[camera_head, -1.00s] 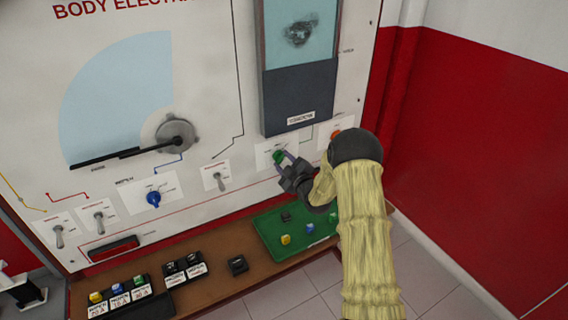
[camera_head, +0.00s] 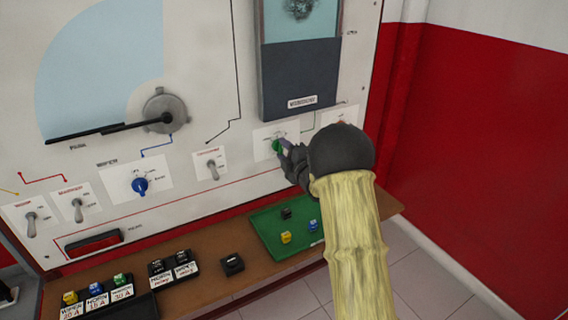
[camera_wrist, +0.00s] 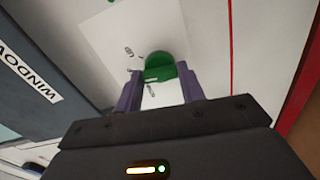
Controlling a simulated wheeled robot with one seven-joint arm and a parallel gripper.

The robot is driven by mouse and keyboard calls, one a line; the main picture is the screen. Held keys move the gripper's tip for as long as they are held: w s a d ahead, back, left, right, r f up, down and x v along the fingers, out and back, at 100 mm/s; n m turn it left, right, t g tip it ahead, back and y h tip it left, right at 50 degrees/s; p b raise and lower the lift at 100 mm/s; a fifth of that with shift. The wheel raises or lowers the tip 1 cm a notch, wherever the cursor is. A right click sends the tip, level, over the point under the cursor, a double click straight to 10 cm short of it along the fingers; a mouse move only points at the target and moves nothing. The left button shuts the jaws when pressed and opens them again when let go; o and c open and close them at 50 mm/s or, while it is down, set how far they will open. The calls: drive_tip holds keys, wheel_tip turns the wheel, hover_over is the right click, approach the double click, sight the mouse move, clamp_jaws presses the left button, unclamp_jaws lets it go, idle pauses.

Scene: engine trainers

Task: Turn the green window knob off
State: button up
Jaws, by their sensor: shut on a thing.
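The green window knob (camera_head: 277,146) sits on a white label plate on the panel, below the dark window unit. In the wrist view the green knob (camera_wrist: 160,66) lies between the two purple fingertips. My gripper (camera_head: 283,149) is at the knob, its fingers shut on it, one on each side. In the wrist view my gripper (camera_wrist: 160,84) fills the lower middle. In the head view my gripper and arm cover the right part of the label plate, and the knob's pointer direction is hard to read.
The window unit (camera_head: 301,75) is just above the knob. An orange knob at right is mostly hidden by my arm. A blue wiper knob (camera_head: 140,186) and toggle switches are to the left. Below, a shelf (camera_head: 205,283) holds a green tray (camera_head: 266,237) with small coloured blocks.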

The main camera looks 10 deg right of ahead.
drive_tip(key=shift+f+n+b, duration=0.25)
drive_tip(key=shift+n+b, duration=0.45)
drive_tip(key=shift+b, duration=0.1)
drive_tip(key=shift+r, duration=0.1)
drive_tip(key=o, duration=1)
drive_tip(key=shift+r, duration=0.1)
drive_tip(key=shift+s, duration=0.15)
drive_tip(key=b+v, duration=0.2)
drive_tip(key=v, duration=1.5)
